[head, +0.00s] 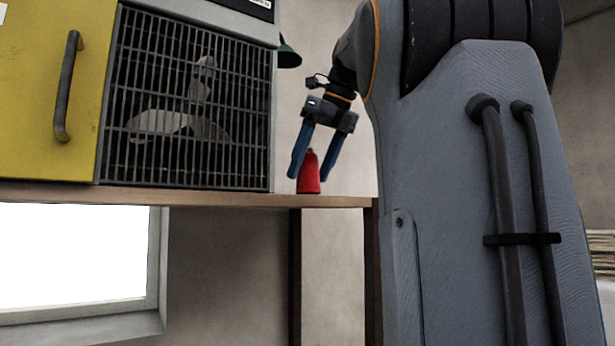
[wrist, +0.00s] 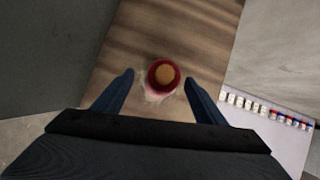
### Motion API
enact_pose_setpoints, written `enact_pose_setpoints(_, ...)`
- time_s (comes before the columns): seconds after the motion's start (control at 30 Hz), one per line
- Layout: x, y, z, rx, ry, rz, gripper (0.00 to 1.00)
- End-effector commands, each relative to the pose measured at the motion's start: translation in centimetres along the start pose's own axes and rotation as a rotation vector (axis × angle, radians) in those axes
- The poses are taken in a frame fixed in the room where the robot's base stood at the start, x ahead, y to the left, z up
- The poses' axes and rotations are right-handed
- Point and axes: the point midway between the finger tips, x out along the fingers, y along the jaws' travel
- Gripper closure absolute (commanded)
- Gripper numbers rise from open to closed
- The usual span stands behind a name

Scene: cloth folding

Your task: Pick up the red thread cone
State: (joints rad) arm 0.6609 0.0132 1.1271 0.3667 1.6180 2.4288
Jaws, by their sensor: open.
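The red thread cone (head: 309,174) stands upright on a wooden shelf (head: 230,200), near its right end in the head view. My gripper (head: 312,177) is open, with its two blue fingers pointing down on either side of the cone in that view. In the wrist view the cone (wrist: 163,76) shows from above as a red ring around a tan top. It lies between and slightly beyond the fingertips of my gripper (wrist: 158,77). I cannot tell whether either finger touches it.
A metal grille cage (head: 188,100) stands on the shelf just left of the cone, beside a yellow cabinet door (head: 45,90). A green lamp shade (head: 288,56) hangs behind. In the wrist view, a row of small spools (wrist: 265,108) lies to the right.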

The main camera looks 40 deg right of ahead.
Motion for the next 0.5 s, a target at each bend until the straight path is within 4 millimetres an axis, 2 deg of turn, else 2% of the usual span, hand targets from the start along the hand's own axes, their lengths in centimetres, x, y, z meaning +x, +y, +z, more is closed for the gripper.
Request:
enact_pose_setpoints(0.2, 2.4, -0.1, -0.2, 0.001, 0.002, 0.001, 0.35)
enact_pose_setpoints(0.47, 2.7, -0.2, -0.2, 0.002, 0.001, -0.002, 0.35)
enact_pose_setpoints(0.5, 2.7, -0.2, -0.2, 0.002, 0.001, -0.002, 0.38)
